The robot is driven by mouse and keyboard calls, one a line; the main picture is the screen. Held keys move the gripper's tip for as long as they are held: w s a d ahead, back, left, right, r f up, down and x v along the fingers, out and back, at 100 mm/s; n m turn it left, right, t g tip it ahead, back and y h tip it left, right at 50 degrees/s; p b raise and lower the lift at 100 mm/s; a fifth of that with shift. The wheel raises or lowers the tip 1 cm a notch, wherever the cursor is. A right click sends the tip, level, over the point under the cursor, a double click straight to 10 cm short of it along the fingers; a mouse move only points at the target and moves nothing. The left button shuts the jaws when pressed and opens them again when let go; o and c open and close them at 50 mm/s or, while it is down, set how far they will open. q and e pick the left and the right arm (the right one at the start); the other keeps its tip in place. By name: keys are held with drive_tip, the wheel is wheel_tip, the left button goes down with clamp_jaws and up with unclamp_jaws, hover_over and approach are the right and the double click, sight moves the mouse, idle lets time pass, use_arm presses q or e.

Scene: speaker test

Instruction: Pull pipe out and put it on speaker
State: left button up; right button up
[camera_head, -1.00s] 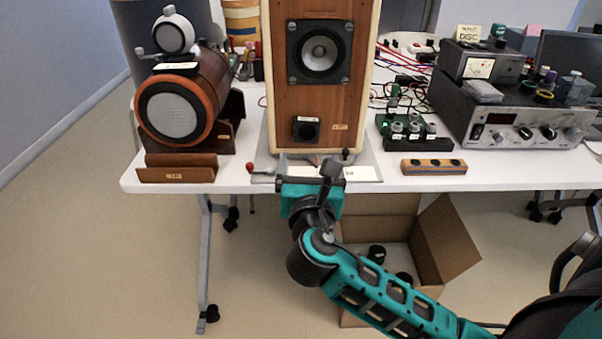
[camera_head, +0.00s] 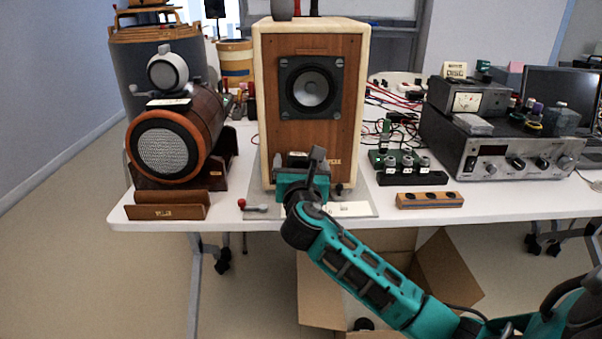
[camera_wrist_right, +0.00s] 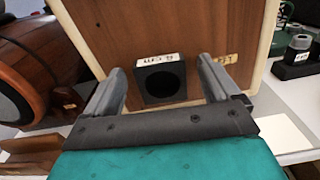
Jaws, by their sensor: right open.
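The tall wooden speaker (camera_head: 345,110) stands on a grey plate on the white table. In the right wrist view its wooden front (camera_wrist_right: 215,25) fills the upper middle. The pipe (camera_wrist_right: 160,80), a black square-rimmed port with a white label above it, sits in the lower front of the speaker. My right gripper (camera_head: 303,163) is in front of it and hides most of it in the head view. In the right wrist view the open fingers of the right gripper (camera_wrist_right: 162,66) point at the speaker, one on each side of the pipe, with nothing between them but the pipe beyond. My left gripper is not in view.
A round wooden speaker (camera_head: 165,150) with a white ball-shaped unit on top is to the left. A grey amplifier (camera_head: 490,150) and a wooden block (camera_head: 430,200) are to the right. Dark items (camera_head: 282,9) stand on the speaker top. An open cardboard box (camera_head: 440,270) is below the table.

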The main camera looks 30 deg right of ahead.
drive_tip(key=shift+c, duration=0.3)
drive_tip(key=c, duration=1.2)
drive_tip(key=shift+o, duration=0.2)
drive_tip(key=p+v, duration=0.5)
drive_tip(key=v, duration=0.4)
idle(1.5)
drive_tip(key=shift+s+a, duration=0.15)
